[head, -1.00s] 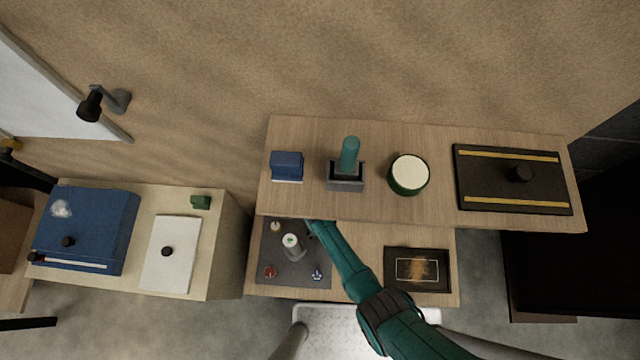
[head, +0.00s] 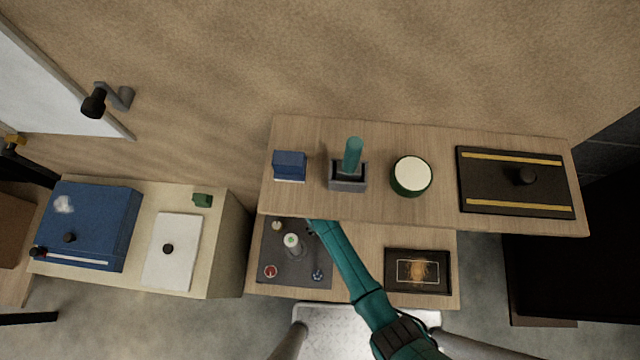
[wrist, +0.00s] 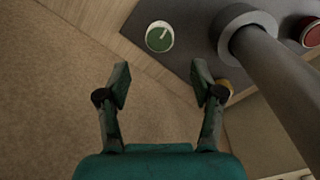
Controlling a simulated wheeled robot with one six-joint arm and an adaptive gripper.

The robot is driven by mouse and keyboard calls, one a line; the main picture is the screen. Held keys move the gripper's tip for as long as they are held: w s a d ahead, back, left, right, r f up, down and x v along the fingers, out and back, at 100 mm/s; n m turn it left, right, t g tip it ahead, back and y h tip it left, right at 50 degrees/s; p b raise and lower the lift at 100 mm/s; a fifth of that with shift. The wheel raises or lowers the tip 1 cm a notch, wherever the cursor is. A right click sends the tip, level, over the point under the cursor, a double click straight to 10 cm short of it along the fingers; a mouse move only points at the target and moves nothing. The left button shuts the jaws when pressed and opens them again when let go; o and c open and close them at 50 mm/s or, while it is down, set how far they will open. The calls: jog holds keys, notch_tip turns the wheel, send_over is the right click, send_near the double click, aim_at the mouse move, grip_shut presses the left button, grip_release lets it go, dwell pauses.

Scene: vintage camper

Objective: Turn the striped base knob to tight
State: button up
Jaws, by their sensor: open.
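I cannot make out which knob has a striped base. My gripper (wrist: 160,85) is open and empty, apart from the green knob.
The thick grey post (wrist: 290,85) crosses the right of the wrist view, close to my right finger. The upper shelf (head: 420,215) overhangs the panel's back. A dark framed tray (head: 390,272) lies right of the panel.

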jog(key=shift+r, duration=1.5)
